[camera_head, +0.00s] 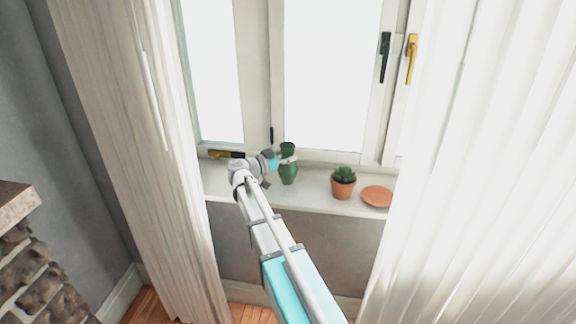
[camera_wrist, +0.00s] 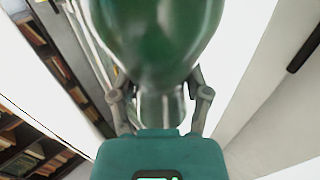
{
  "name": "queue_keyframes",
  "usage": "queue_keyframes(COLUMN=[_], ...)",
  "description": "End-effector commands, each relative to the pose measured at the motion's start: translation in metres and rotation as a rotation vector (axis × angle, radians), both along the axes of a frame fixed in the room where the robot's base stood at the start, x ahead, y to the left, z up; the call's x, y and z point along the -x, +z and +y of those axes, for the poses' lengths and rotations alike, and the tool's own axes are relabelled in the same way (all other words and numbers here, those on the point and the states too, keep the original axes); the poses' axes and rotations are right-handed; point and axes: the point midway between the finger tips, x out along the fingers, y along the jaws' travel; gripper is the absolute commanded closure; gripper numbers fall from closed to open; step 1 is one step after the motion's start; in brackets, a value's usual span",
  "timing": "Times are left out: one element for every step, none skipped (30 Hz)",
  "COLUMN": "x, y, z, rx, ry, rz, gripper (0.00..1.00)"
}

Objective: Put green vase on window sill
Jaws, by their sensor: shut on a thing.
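The green vase (camera_head: 288,172) is upright at the window sill (camera_head: 312,192), left of the middle of the sill. I cannot tell whether its base touches the sill. My gripper (camera_head: 284,158) is at the vase's neck, coming from the left, and is shut on it. In the wrist view the green vase (camera_wrist: 160,45) fills the top middle, and the fingers of my gripper (camera_wrist: 160,105) close on both sides of its narrow neck.
A small potted succulent (camera_head: 343,183) and an orange-brown saucer (camera_head: 376,196) stand on the sill to the right of the vase. Window frames rise behind the sill. A white curtain (camera_head: 130,150) hangs at the left and another curtain (camera_head: 475,170) at the right.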

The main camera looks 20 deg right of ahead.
Motion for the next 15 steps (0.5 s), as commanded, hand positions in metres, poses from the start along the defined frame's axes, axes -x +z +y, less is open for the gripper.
queue_keyframes(x=[0.0, 0.0, -0.001, -0.001, -0.002, -0.004, -0.005, -0.007, -0.009, -0.01, -0.009, -0.008, -0.008, -0.008, -0.008], y=[0.0, 0.0, -0.001, -0.002, -0.003, -0.005, -0.007, -0.01, -0.013, -0.015, -0.018, -0.022, -0.024, -0.027, -0.03], z=[0.0, 0.0, 0.0, 0.0, 0.0, -0.001, -0.001, -0.001, -0.002, -0.002, -0.002, -0.002, -0.002, -0.002, -0.002], rx=[0.001, 0.001, 0.001, 0.001, 0.001, 0.001, 0.001, 0.001, 0.001, 0.001, 0.001, 0.001, 0.001, 0.001, 0.001], ry=[0.0, 0.0, 0.0, 0.0, 0.0, 0.0, 0.0, 0.0, 0.0, 0.0, 0.0, 0.0, 0.0, 0.0, 0.0], rz=[0.0, 0.0, 0.0, 0.0, 0.0, 0.0, 0.0, 0.0, 0.0, 0.0, 0.0, 0.0, 0.0, 0.0, 0.0], gripper=[0.99, 0.99, 0.99, 0.99, 0.99, 0.99, 0.99, 0.99, 0.99, 0.99, 0.99, 0.99, 0.99, 0.99, 0.99])
